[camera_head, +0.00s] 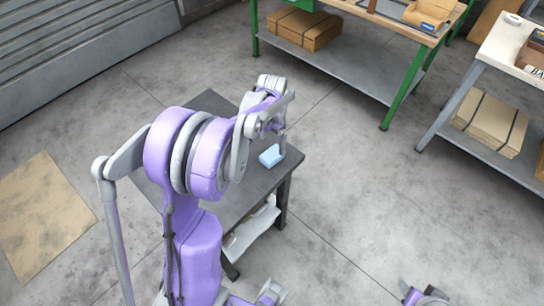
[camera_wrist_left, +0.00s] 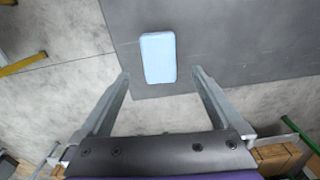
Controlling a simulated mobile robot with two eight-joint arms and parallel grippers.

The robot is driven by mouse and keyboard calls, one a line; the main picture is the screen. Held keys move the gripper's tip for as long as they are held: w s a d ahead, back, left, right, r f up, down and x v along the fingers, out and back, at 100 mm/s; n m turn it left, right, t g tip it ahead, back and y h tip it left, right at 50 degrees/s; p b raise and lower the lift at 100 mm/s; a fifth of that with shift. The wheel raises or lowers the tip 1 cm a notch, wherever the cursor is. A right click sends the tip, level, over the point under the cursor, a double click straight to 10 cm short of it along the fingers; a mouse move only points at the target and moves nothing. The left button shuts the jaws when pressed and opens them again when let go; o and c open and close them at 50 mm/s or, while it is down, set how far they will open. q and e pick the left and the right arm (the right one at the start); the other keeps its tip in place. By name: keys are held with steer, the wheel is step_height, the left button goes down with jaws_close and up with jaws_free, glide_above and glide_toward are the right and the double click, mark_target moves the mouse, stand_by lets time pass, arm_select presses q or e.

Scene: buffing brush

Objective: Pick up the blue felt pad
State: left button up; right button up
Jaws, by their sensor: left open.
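The blue felt pad (camera_head: 271,156) is a small light-blue block lying on the dark grey top of a small table (camera_head: 262,190), near its right corner. In the left wrist view the pad (camera_wrist_left: 158,57) lies flat, beyond and roughly between the fingertips. My left gripper (camera_head: 277,136) is above the pad, its fingers pointing down; in the wrist view the gripper (camera_wrist_left: 160,74) is open and empty. The gap between fingers and pad is hard to judge. A purple and grey part of mine, apparently the right gripper (camera_head: 425,296), is cut off at the bottom edge.
The small table has a lower shelf (camera_head: 250,232) with light items. A green-legged workbench (camera_head: 345,62) and a white-topped bench (camera_head: 500,45) with cardboard (camera_head: 490,121) stand at the back right. A brown sheet (camera_head: 40,220) lies on the left floor. The middle right floor is clear.

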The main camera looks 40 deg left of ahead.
mark_target(272, 154)
arm_select(q)
steer(key=shift+f, duration=3.15)
steer(key=c, duration=1.4)
steer(key=shift+r, duration=0.15)
step_height(272, 154, up, 10)
